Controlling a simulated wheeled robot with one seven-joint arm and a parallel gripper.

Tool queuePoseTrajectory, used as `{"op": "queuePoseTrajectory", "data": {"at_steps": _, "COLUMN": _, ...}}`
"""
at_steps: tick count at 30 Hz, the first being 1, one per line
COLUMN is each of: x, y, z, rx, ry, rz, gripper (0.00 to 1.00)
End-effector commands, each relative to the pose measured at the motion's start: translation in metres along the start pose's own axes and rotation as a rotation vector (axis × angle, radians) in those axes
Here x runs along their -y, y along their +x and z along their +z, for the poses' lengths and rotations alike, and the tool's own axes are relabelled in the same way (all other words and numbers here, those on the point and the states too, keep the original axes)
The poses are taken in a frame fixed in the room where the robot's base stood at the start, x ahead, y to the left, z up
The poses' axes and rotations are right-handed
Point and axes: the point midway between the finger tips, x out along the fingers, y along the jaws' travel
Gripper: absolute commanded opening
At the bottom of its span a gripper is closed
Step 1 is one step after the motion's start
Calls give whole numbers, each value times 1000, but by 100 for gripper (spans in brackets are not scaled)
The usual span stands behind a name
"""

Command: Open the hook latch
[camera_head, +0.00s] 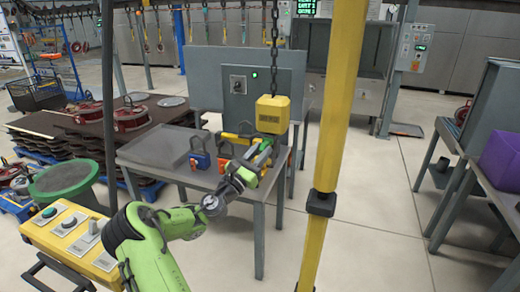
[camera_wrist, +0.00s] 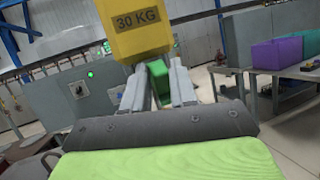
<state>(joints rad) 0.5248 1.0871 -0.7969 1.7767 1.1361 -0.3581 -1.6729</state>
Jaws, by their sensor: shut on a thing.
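A yellow hook block (camera_head: 272,113) hangs on a dark chain (camera_head: 275,45) above the grey table. In the wrist view the block (camera_wrist: 137,28) fills the top and reads "30 KG". A green piece (camera_wrist: 157,76), which looks like the hook latch, shows just under the block. My gripper (camera_wrist: 157,80) is shut on this green piece, with one finger on each side. In the head view my gripper (camera_head: 260,155) is just below the block. The hook itself is mostly hidden behind the fingers and block.
Below is a grey table (camera_head: 160,148) with a blue padlock-shaped weight (camera_head: 199,160) and others near my gripper. A yellow post (camera_head: 335,110) stands close on the right. A grey cabinet (camera_head: 238,95) is behind. A purple bin (camera_head: 500,160) sits on the right table.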

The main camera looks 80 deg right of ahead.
Motion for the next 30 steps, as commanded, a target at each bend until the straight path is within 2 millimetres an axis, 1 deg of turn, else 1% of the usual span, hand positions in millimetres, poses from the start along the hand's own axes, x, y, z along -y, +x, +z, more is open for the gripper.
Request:
{"op": "queuePoseTrajectory", "data": {"at_steps": 1, "x": -1, "y": 2, "z": 5, "rx": -1, "ry": -3, "rz": 1, "gripper": 7}}
{"op": "queuePoseTrajectory", "data": {"at_steps": 17, "x": -1, "y": 4, "z": 12, "rx": -68, "ry": -24, "rz": 1, "gripper": 7}}
{"op": "queuePoseTrajectory", "data": {"at_steps": 30, "x": -1, "y": 3, "z": 11, "rx": -83, "ry": -29, "rz": 1, "gripper": 6}}
